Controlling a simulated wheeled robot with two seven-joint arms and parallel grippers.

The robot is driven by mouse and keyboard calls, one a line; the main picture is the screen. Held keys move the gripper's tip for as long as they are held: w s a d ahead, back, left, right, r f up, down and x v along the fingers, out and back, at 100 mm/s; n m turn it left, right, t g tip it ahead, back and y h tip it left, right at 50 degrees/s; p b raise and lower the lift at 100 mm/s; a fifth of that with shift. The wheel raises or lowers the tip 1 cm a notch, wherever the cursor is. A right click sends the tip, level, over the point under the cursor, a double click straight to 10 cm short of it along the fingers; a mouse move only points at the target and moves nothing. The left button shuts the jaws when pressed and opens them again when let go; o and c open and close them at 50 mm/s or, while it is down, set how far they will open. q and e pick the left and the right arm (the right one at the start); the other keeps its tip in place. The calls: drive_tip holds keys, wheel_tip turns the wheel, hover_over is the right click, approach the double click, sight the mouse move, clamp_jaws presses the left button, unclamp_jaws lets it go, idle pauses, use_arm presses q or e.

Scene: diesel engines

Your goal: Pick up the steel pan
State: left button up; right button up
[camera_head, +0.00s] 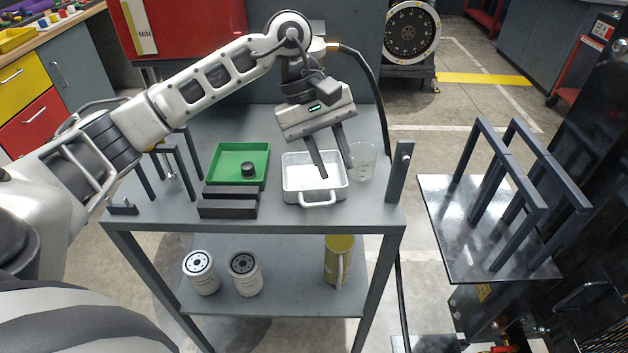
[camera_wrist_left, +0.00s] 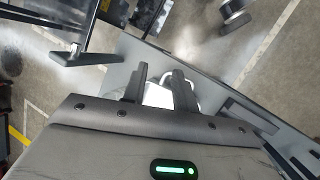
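The steel pan (camera_head: 298,195) is a light grey rectangular pan with a loop handle at its front edge. It stands on the grey cart's top (camera_head: 272,213), right of the green tray. My left gripper (camera_head: 335,171) is open and empty, with its fingers pointing down over the pan's right part. I cannot tell whether the fingertips touch it. In the left wrist view the pan (camera_wrist_left: 158,96) shows bright between and behind the two spread fingers (camera_wrist_left: 160,84), mostly hidden by the gripper. My right gripper is not in view.
A green tray (camera_head: 226,154) holding a small dark cylinder (camera_head: 248,170) and a dark stepped block (camera_head: 228,202) stand left of the pan. A clear beaker (camera_head: 364,162) stands close on its right, near an upright grey post (camera_head: 400,172). Filters (camera_head: 201,272) sit on the lower shelf.

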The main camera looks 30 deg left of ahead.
sight(314, 183)
use_arm(q)
drive_tip(key=a+r+m+y, duration=0.1)
drive_tip(key=a+r+y, duration=0.4)
drive_tip(key=a, duration=0.6)
drive_tip(key=shift+t, duration=0.3)
drive_tip(key=f, duration=0.6)
drive_tip(key=a+f, duration=0.1)
drive_tip(key=f, duration=0.2)
drive_tip(key=shift+w+f, duration=0.2)
drive_tip(key=shift+w, duration=0.15)
drive_tip(key=shift+w+d+f+p, duration=0.1)
drive_tip(key=shift+w+f+p, duration=0.05)
drive_tip(key=shift+f, duration=0.85)
drive_tip(key=shift+w+d+f+p, duration=0.1)
drive_tip(key=shift+f+p, duration=0.05)
drive_tip(key=shift+f, duration=0.8)
drive_tip(key=shift+w+d+f+p, duration=0.1)
drive_tip(key=shift+w+f+p, duration=0.05)
drive_tip(key=shift+f, duration=0.85)
clamp_jaws()
